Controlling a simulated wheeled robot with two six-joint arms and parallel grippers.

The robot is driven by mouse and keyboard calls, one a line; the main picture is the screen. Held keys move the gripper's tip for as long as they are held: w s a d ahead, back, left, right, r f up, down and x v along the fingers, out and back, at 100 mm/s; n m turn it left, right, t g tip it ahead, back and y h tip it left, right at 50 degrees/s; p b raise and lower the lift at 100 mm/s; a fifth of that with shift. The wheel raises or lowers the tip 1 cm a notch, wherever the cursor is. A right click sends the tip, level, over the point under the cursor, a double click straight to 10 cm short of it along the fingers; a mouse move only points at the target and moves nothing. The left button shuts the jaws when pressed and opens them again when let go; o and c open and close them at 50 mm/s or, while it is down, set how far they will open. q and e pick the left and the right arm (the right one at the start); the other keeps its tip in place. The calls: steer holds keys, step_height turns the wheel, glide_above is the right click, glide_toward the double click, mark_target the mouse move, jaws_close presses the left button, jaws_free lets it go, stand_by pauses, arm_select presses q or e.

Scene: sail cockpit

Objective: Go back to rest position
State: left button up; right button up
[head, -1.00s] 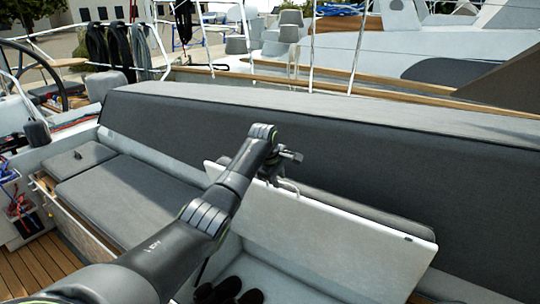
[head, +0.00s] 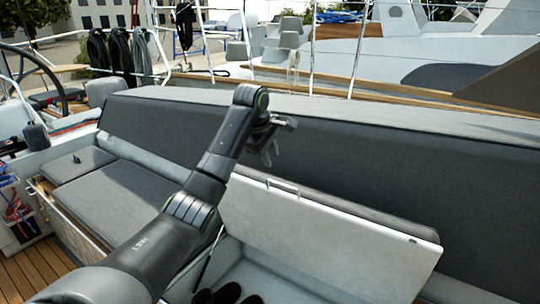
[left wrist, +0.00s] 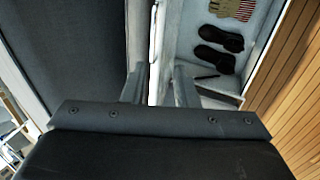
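My left gripper (head: 268,150) is in the air above the raised white locker lid (head: 325,235), up and left of the lid's handle (head: 283,187) and apart from it. In the left wrist view its two fingers (left wrist: 160,84) stand apart with nothing held between them. The lid's edge (left wrist: 157,45) shows beyond them. The lid stands open, leaning back against the seat backrest. My right gripper is in neither view.
The open locker holds dark shoes (left wrist: 218,58) and a striped item (left wrist: 235,8). Grey seat cushions (head: 120,200) lie left of it. A long grey backrest (head: 330,130) runs behind. A steering wheel (head: 40,85) is at far left.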

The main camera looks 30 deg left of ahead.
arm_select(q)
steer(key=s+a+f+m+g, duration=0.1)
steer(key=s+a+f+m, duration=0.2)
steer(key=f, duration=1.5)
steer(key=s+f+m, duration=0.2)
steer(key=s+f, duration=0.2)
steer(key=f, duration=1.5)
steer(key=s+f+m+g+y, duration=0.15)
steer(key=s+f+m, duration=0.25)
steer(key=s+f, duration=1.45)
steer(key=s+d+f+m, duration=0.2)
steer(key=s+f, duration=0.3)
steer(key=s, duration=0.7)
steer(key=s+d+f+m+b, duration=0.1)
steer(key=s+d+f+m, duration=0.2)
steer(key=s, duration=0.9)
steer(key=s+d+f+m+g, duration=0.1)
steer(key=s+d+f+m, duration=0.1)
steer(key=s+f, duration=0.6)
steer(key=s, duration=0.5)
steer(key=shift+d+m, duration=0.25)
steer(key=shift+m, duration=0.15)
